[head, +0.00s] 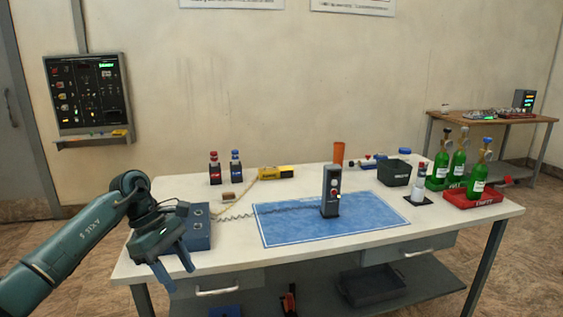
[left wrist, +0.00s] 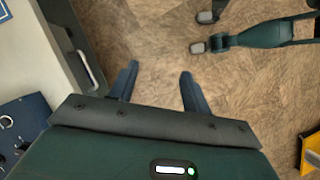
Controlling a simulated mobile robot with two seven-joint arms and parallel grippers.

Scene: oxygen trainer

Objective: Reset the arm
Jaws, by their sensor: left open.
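My left arm comes in from the left in the head view. Its gripper (head: 174,276) is open and empty, pointing down at the front left edge of the white table (head: 265,252). In the left wrist view the two fingers (left wrist: 158,90) are spread apart with only brown floor beyond them. My right gripper is not seen for certain in either view.
A blue box (head: 197,232) with a coiled cord stands close behind my left gripper. A blue mat (head: 290,232) bears an upright dark device (head: 330,190). Floor in front is clear.

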